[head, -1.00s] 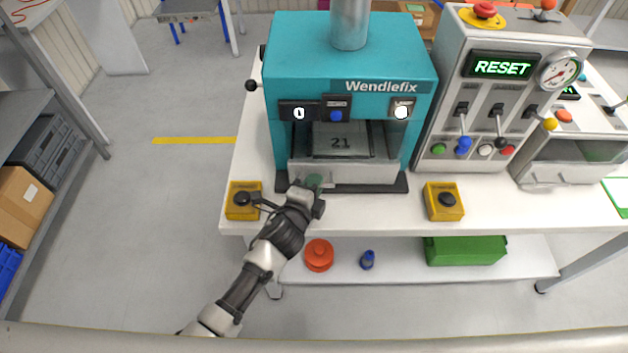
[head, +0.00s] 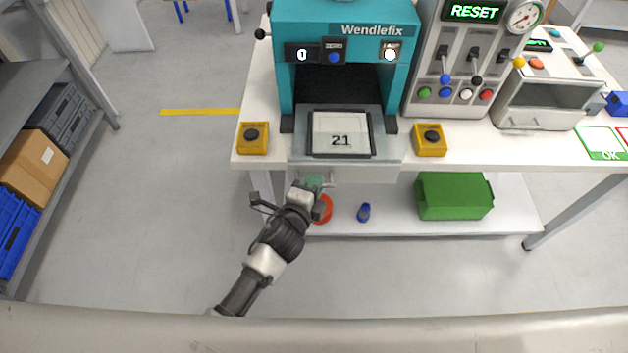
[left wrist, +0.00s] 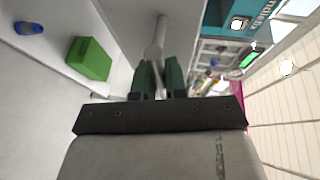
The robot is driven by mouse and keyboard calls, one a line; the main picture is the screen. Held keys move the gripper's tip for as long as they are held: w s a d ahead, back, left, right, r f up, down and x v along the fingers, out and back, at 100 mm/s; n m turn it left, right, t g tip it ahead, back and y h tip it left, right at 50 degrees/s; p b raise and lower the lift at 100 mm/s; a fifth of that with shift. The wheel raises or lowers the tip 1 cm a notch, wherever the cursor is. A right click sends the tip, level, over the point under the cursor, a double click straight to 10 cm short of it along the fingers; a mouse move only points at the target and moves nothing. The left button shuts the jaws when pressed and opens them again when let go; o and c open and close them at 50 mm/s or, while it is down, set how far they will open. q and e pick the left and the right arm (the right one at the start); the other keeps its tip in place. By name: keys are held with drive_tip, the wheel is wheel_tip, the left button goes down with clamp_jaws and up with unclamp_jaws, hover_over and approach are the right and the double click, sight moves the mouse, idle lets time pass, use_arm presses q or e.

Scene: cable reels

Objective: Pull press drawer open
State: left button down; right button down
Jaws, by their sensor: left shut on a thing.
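My left gripper (head: 314,183) is at the drawer's front, shut on the drawer handle (head: 334,176). In the left wrist view the green fingers (left wrist: 156,80) close around the grey handle bar (left wrist: 157,45). My right gripper shows in neither view.
Yellow button boxes stand left (head: 253,138) and right (head: 430,140) of the drawer. A grey control panel (head: 462,70) stands right of the press. The lower shelf holds a green crate (head: 455,196), a blue bottle (head: 364,212) and an orange-red item (head: 323,210). The floor before the bench is clear.

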use_arm(q)
drive_tip(key=shift+s, duration=0.2)
drive_tip(key=c, duration=1.2)
unclamp_jaws()
drive_tip(key=v, duration=1)
drive_tip(key=shift+s+a+b, duration=0.2)
drive_tip(key=shift+s+b, duration=0.1)
drive_tip(key=shift+b, duration=0.15)
drive_tip(key=shift+r, duration=0.1)
